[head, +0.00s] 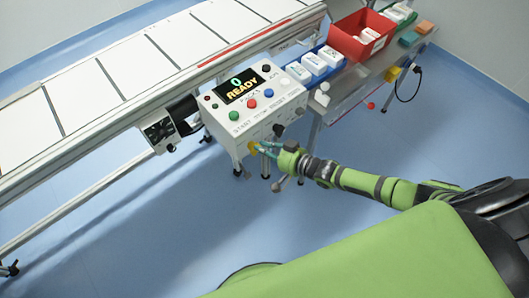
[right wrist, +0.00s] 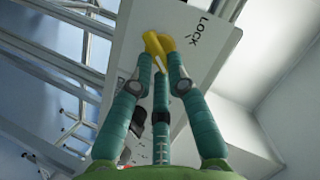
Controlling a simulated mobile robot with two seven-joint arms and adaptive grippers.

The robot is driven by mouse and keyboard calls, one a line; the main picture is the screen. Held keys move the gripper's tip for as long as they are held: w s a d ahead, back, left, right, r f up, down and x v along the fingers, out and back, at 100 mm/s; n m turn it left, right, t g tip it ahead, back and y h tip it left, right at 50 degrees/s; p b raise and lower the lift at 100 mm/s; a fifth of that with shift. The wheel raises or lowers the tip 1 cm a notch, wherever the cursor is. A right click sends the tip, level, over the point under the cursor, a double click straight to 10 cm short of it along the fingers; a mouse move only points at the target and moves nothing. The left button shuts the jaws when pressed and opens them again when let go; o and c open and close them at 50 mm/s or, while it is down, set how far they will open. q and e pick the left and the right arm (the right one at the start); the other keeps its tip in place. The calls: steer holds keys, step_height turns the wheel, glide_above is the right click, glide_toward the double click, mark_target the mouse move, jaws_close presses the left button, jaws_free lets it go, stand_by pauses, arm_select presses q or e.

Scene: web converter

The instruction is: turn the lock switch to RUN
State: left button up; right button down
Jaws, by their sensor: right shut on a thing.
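The white control box (head: 245,108) stands beside the conveyor, with a display reading READY on its sloped top. The yellow lock switch (right wrist: 157,44) is on the box's white front panel, next to the printed word LOCK. My right gripper (head: 260,148) reaches the front of the box from the right. In the right wrist view its teal fingers (right wrist: 160,60) are closed around the yellow switch handle. The fingers partly cover the switch, and no RUN mark can be read. My left gripper is not in view.
The conveyor (head: 120,70) runs along the back left. A red bin (head: 362,36) and small white boxes (head: 314,64) sit on a shelf to the right of the control box. Blue floor lies open in front.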

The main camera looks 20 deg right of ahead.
steer(key=shift+w+a+r+m+y+b, duration=0.2)
steer(key=shift+r+m+y+b, duration=0.15)
steer(key=shift+b, duration=0.2)
steer(key=shift+w+r, duration=0.1)
steer(key=c, duration=1.1)
jaws_free()
steer(key=shift+a, duration=0.1)
steer(key=shift+f, duration=0.2)
steer(key=v, duration=1.2)
steer(key=shift+f, duration=0.2)
